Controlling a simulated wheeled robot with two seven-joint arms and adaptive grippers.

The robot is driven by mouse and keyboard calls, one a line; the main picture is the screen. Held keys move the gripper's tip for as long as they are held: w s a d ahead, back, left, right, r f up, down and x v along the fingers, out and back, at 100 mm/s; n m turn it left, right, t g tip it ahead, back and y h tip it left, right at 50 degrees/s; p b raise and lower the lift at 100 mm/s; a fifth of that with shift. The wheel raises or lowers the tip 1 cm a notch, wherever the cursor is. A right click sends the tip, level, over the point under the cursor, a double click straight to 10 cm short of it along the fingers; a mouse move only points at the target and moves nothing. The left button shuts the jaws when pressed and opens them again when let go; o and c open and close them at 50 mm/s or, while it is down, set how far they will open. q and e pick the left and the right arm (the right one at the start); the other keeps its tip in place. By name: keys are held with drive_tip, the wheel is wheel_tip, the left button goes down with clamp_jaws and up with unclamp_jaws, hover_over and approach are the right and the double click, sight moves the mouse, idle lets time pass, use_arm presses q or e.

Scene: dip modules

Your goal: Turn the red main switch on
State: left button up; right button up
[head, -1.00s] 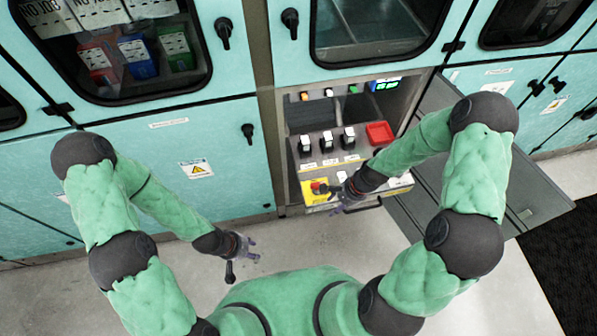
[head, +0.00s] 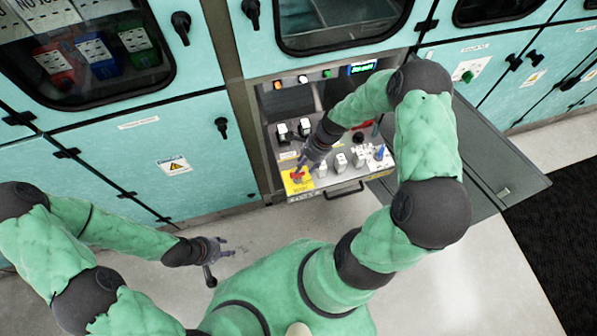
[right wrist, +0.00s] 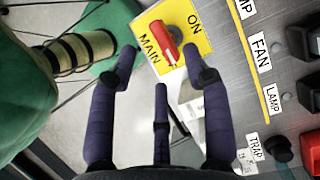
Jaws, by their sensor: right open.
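The red main switch (head: 298,176) sits on a yellow plate (head: 291,187) at the lower left corner of the control panel. In the right wrist view the red lever (right wrist: 164,43) lies between the "MAIN" and "ON" lettering on the yellow plate (right wrist: 203,43). Whether it is on or off I cannot tell. My right gripper (right wrist: 159,58) is open, its fingertips on either side of the lever in the picture; contact is not clear. In the head view my right gripper (head: 303,163) is just above the switch. My left gripper (head: 225,247) is open and empty over the floor.
The panel has labelled rocker switches (head: 282,132), lit buttons (head: 302,79) and a small green display (head: 362,68). In the right wrist view "FAN" and "LAMP" labels (right wrist: 260,52) stand right of the switch. A grey flap (head: 490,175) sticks out at right.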

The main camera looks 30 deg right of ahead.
sight(298, 176)
drive_tip(key=shift+b+x, duration=0.5)
drive_tip(key=shift+x, duration=2)
clamp_jaws()
